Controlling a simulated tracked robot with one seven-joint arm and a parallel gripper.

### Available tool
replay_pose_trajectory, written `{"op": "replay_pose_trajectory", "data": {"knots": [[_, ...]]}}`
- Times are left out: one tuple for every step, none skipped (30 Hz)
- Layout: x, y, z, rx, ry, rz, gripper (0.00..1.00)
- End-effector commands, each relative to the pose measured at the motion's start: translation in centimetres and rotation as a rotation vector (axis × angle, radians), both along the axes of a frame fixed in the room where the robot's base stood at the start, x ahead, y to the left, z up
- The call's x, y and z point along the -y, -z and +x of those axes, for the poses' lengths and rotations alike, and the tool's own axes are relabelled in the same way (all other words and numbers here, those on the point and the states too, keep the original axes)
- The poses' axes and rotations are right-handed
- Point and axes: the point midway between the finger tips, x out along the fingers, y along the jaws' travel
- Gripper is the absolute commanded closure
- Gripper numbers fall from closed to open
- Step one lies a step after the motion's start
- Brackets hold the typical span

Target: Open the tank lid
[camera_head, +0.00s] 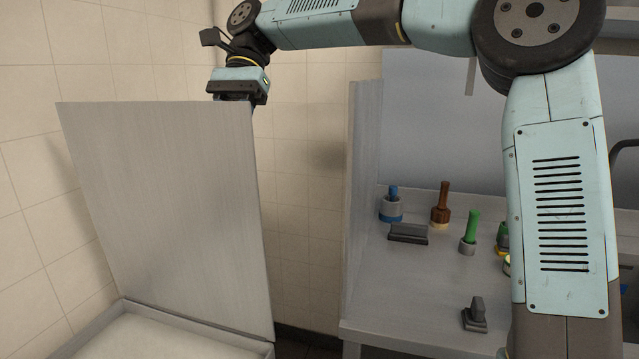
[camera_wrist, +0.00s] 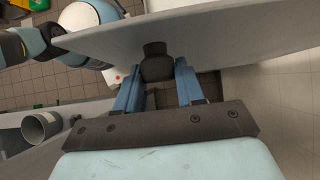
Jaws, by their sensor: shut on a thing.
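The tank lid (camera_head: 165,205) is a large grey metal panel. In the head view it stands raised and steeply tilted above the tank (camera_head: 92,330), whose pale interior shows at the lower left. My gripper (camera_head: 238,101) is at the lid's upper right corner; its fingertips are hidden behind the lid there. In the wrist view my gripper's blue fingers (camera_wrist: 157,88) are closed around a dark lid handle (camera_wrist: 157,62) on the lid's face. The lid also spans the top of the wrist view (camera_wrist: 230,45).
A tiled wall (camera_head: 120,60) is behind the lid.

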Motion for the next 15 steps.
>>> {"op": "replay_pose_trajectory", "data": {"knots": [[0.1, 0.0, 0.2, 0.0, 0.001, 0.0, 0.79], [0.1, 0.0, 0.4, 0.0, 0.001, 0.001, 0.79], [0.2, 0.1, 0.6, 0.0, 0.001, 0.001, 0.79], [0.2, 0.1, 0.9, 0.0, 0.001, 0.001, 0.79], [0.3, 0.1, 1.2, 0.0, 0.001, 0.001, 0.79], [0.4, 0.2, 1.5, 0.0, 0.001, 0.0, 0.79], [0.5, 0.2, 1.8, 0.001, 0.001, 0.0, 0.79], [0.5, 0.2, 2.0, 0.001, 0.001, 0.0, 0.79], [0.6, 0.2, 2.3, 0.001, 0.001, 0.0, 0.79], [0.7, 0.3, 2.6, 0.0, 0.001, 0.0, 0.79], [0.8, 0.3, 2.8, 0.0, 0.001, 0.0, 0.79], [0.9, 0.4, 3.2, -0.001, 0.001, 0.0, 0.79], [1.0, 0.4, 3.5, -0.001, 0.001, 0.0, 0.79], [1.1, 0.4, 3.7, -0.001, 0.001, 0.001, 0.79], [1.1, 0.5, 4.0, -0.001, 0.0, 0.0, 0.79]]}}
